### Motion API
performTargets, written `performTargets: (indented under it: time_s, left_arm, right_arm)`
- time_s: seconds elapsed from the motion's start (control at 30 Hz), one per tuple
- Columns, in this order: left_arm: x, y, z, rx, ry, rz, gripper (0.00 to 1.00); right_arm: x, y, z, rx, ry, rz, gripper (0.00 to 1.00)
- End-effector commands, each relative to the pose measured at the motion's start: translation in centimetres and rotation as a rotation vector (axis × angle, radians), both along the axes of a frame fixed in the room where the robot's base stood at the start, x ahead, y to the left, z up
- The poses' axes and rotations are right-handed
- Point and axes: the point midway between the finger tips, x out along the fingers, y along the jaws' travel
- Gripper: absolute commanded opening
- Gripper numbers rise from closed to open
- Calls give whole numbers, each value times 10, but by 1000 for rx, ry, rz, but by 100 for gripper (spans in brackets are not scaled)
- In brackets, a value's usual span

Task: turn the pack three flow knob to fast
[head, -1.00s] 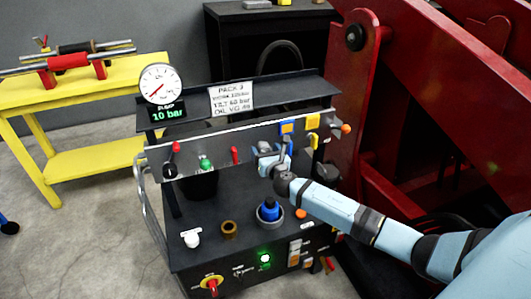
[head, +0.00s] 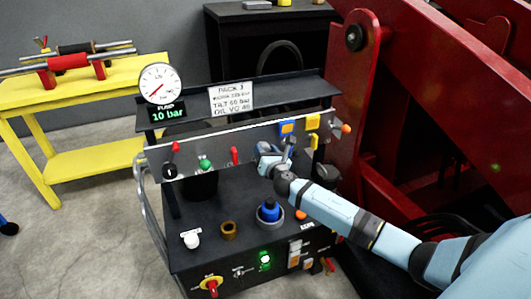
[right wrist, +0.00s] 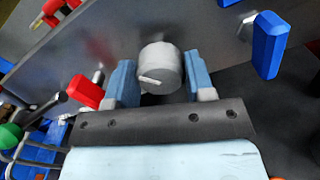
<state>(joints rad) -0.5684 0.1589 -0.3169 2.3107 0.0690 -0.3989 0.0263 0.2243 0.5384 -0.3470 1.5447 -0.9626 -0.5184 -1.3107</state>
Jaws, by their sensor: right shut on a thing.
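The flow knob, a round grey knob (right wrist: 160,62) with a pale pointer mark, is on the panel of the pack marked PACK 3. In the right wrist view it sits between the two blue fingers of my right gripper (right wrist: 158,80), which is shut on it. In the head view my right gripper (head: 270,152) is at the panel, right of a red lever, and hides most of the knob. I cannot read any scale around the knob. My left gripper is not in view.
The grey panel (head: 217,150) also carries red (head: 235,156) and green (head: 205,163) levers, a blue block (head: 288,128) and yellow parts. A gauge (head: 160,83) stands above it, over a 10 bar display. Red machine arms (head: 440,90) rise at the right.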

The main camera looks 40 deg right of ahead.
Motion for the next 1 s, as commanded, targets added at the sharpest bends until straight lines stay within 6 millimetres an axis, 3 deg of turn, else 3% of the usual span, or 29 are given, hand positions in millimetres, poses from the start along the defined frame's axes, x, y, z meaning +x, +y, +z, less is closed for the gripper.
performTargets:
  time_s: [1.0]
  left_arm:
    - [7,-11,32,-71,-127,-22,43]
  right_arm:
    - [-1,-1,-3,935,-224,-2,25]
